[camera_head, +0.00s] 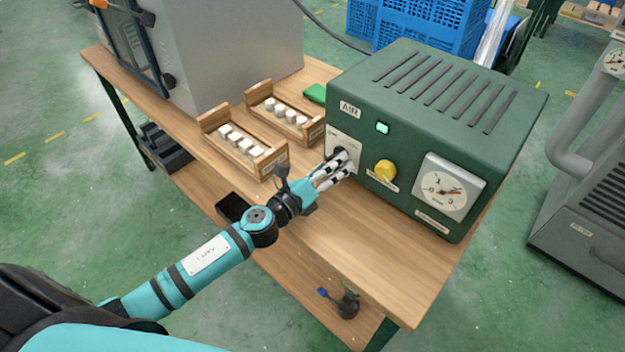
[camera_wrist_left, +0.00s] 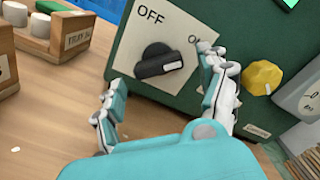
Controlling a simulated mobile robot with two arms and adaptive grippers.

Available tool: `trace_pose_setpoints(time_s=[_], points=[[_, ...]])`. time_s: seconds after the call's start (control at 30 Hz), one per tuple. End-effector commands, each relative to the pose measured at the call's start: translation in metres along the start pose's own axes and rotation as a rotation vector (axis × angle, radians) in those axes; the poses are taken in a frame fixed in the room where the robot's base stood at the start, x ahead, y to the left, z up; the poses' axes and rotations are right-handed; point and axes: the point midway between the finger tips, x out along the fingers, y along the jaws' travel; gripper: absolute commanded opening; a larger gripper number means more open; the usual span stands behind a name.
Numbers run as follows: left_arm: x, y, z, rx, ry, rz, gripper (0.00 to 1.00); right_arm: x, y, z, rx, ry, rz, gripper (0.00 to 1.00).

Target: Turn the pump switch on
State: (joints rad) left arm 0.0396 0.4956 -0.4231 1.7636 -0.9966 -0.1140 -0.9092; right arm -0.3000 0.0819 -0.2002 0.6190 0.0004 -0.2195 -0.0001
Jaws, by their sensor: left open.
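The pump switch is a black rotary knob (camera_wrist_left: 158,62) on a white plate (camera_wrist_left: 180,28) marked OFF at upper left, with a partly covered label at upper right. Its bar lies nearly level, with a white mark at its right end. The plate is on the front of the green AIR box (camera_head: 440,100). My left gripper (camera_head: 338,170) is open in front of the knob. In the left wrist view its fingers stand left and right of the knob; I cannot tell whether they touch it. In the head view they partly hide the switch. My right gripper is not in view.
The box front also has a lit green lamp (camera_head: 383,128), a yellow knob (camera_head: 385,170) and a dial gauge (camera_head: 447,189). Two wooden trays with white pieces, the nearer (camera_head: 240,148) and farther (camera_head: 284,113), stand left of the gripper. The table front (camera_head: 370,255) is clear.

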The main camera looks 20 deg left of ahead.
Motion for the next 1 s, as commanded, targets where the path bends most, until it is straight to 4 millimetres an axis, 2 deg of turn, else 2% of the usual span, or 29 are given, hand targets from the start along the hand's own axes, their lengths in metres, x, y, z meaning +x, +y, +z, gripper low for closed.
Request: trace_pose_setpoints(time_s=[0.03,0.2,0.43,0.63,1.0], points=[[-0.012,0.001,-0.002,-0.001,0.003,0.003,0.76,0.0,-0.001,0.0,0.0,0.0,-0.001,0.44],[-0.049,0.001,-0.002,-0.002,0.003,0.003,0.76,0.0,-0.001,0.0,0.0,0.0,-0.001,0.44],[-0.086,0.001,-0.001,-0.002,0.001,0.003,0.76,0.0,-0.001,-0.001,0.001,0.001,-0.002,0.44],[-0.098,0.001,-0.001,0.0,0.001,0.002,0.76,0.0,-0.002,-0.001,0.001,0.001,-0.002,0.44],[-0.099,0.001,0.0,0.001,0.001,0.001,0.76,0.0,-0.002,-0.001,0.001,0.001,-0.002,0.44]])
